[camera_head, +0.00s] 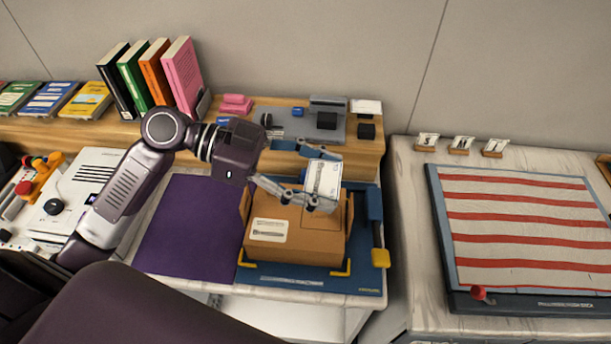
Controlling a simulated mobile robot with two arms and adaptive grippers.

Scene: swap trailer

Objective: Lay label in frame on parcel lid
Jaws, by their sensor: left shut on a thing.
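My left gripper (318,180) is shut on a white label (325,177) with small dark print. It holds the label steeply tilted over the right part of the brown parcel (306,240). The label's lower edge comes close to the lid, and I cannot tell whether it touches. A pale rectangular patch with dark print (268,230) is on the parcel near its front left. My right gripper is not in view.
The parcel stands on a blue board (310,279) with yellow corner pieces. A blue tool with a yellow end (376,220) is at its right. A purple mat (188,228) lies clear at left. Books (150,75) and a grey tray (325,122) are behind. A striped panel (525,225) is at right.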

